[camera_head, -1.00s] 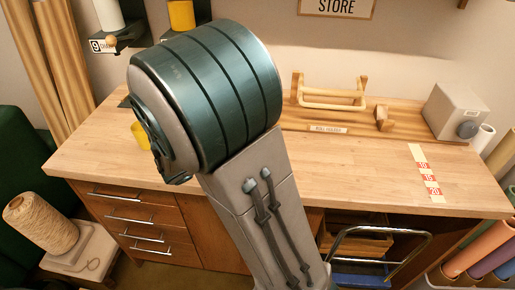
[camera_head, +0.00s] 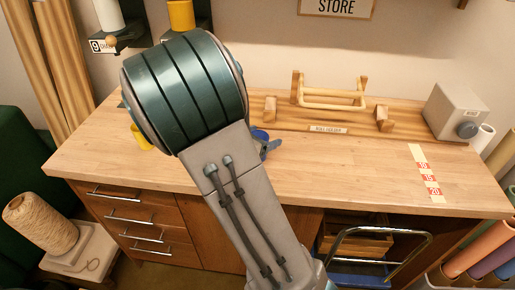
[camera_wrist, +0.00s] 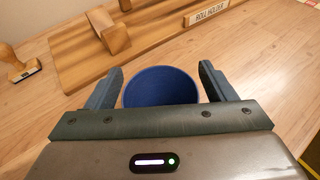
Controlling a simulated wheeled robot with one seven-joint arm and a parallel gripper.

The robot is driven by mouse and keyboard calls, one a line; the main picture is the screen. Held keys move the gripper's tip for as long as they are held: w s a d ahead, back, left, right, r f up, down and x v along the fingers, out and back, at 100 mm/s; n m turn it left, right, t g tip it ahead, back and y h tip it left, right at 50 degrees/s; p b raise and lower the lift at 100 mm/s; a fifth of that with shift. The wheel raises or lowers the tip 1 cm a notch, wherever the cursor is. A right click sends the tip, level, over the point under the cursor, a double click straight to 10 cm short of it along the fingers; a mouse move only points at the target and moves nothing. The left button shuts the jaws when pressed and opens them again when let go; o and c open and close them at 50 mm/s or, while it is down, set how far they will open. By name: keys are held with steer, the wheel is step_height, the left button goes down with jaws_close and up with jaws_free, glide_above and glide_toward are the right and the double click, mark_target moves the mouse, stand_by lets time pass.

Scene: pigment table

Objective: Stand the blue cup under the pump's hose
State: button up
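The blue cup (camera_wrist: 160,87) stands between the two fingers of my gripper (camera_wrist: 160,80) in the wrist view, its round rim facing the camera. The fingers are spread on either side of it, with narrow gaps and no clear contact. In the head view a bit of the blue cup (camera_head: 260,134) shows past my arm, beside a gripper finger (camera_head: 269,148), near the roll holder's front edge. My arm hides most of the cup and gripper there. I cannot make out a pump or its hose in either view.
The wooden roll holder (camera_head: 328,129) lies right behind the cup. A grey box with a dark knob (camera_head: 455,110) stands at the back right. A yellow object (camera_head: 141,138) is at the table's left. A wooden-handled stamp (camera_wrist: 20,66) is left in the wrist view.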

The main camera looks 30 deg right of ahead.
steer(key=c, duration=0.8)
steer(key=shift+r, duration=0.45)
steer(key=s+r, duration=0.3)
steer(key=s, duration=0.1)
steer(key=s+d+r, duration=0.1)
steer(key=s+r, duration=0.2)
steer(key=s+d+r+p, duration=0.1)
steer(key=s+r, duration=0.3)
steer(key=shift+s, duration=0.3)
